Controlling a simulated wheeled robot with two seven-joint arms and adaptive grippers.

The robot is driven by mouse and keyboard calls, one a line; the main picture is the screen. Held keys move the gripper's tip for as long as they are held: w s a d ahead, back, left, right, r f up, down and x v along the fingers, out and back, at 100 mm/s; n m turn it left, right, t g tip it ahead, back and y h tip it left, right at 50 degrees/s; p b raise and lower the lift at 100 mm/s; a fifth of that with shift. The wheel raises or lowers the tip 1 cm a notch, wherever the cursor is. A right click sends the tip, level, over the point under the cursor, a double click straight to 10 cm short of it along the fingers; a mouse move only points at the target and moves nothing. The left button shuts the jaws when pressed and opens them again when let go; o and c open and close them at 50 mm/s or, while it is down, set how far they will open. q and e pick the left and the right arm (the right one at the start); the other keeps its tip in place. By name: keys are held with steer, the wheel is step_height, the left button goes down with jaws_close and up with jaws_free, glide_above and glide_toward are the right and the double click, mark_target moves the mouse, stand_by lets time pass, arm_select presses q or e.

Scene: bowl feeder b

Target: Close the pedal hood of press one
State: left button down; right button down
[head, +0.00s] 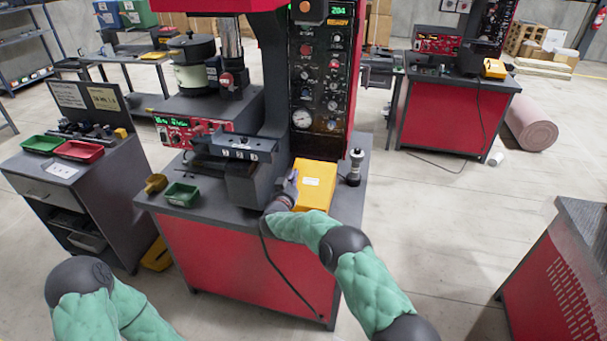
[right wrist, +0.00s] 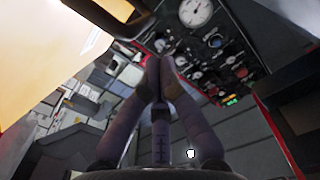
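The yellow box-shaped hood (head: 316,182) with a white label stands at the right front of the press-one bench. I take it for the pedal hood; its hinge and inside are hidden, so I cannot tell how far open it is. In the right wrist view a pale yellow panel (right wrist: 45,55) fills the upper left, close by. My right gripper (head: 292,178) is at the hood's left side, and I cannot tell if it touches. In the right wrist view its fingers (right wrist: 158,70) meet at the tips with nothing visible between them. My left gripper is out of the head view.
The press column with its gauge panel (head: 320,75) rises behind the hood. A dark cylindrical post (head: 354,168) stands to its right. Open floor lies to the right.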

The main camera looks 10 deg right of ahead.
steer(key=shift+w+a+f+n, duration=0.35)
steer(key=shift+a+f+n, duration=0.35)
steer(key=shift+a+f, duration=0.1)
steer(key=shift+d, duration=0.1)
